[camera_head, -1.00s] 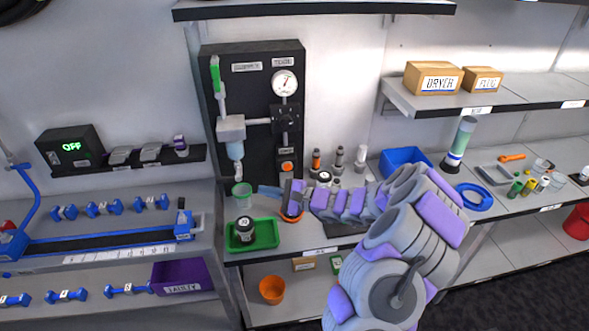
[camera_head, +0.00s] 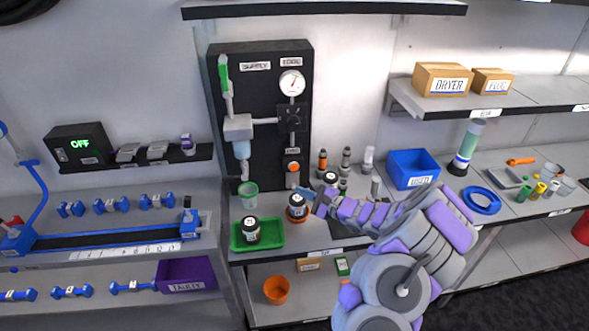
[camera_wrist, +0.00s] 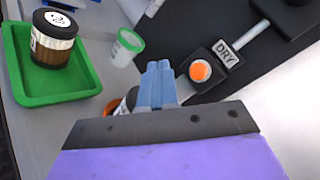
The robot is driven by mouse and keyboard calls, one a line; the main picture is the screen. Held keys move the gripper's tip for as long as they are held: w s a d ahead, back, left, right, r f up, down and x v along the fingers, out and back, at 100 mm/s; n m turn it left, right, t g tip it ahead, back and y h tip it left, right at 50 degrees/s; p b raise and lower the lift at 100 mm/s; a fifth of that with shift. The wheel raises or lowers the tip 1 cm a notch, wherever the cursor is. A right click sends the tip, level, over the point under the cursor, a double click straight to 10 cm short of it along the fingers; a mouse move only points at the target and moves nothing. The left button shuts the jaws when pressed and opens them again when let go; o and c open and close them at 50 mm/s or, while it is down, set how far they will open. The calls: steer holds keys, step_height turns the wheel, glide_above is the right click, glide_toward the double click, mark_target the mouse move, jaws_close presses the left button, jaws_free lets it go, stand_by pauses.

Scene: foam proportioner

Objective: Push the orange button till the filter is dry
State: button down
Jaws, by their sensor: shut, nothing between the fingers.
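The orange button (camera_head: 292,167) sits on a black housing low on the black panel. In the wrist view the button (camera_wrist: 200,70) is round, with a DRY label beside it. My gripper (camera_head: 304,193) is shut and empty, just below and in front of the button. In the wrist view its blue fingers (camera_wrist: 158,75) are together, left of the button and apart from it. The filter bowl (camera_head: 242,150) hangs under the grey body on the panel. Whether it is wet or dry inside cannot be told.
A green-rimmed cup (camera_head: 248,193) stands under the filter. A green tray (camera_head: 275,244) holds a dark jar (camera_head: 250,230). Another dark jar (camera_head: 297,207) stands on an orange base beneath my gripper. Small fittings (camera_head: 346,160) and a blue bin (camera_head: 414,168) stand to the right.

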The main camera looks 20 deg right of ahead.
mark_target(294, 167)
steer(key=w, duration=0.2)
steer(key=w+d, duration=0.1)
steer(key=w, duration=0.3)
steer(key=shift+w+d+p, duration=0.35)
steer(key=shift+w+d, duration=0.2)
steer(key=shift+w, duration=0.35)
steer(key=shift+w, duration=0.15)
stand_by(1.3)
steer(key=shift+w+r, duration=0.1)
steer(key=shift+w, duration=0.1)
steer(key=shift+w+d+b, duration=0.15)
steer(key=shift+w+b, duration=0.2)
steer(key=shift+w, duration=0.05)
stand_by(0.7)
steer(key=shift+s, duration=0.15)
steer(key=shift+s+a, duration=0.2)
steer(key=shift+s, duration=0.45)
steer(key=shift+s, duration=0.15)
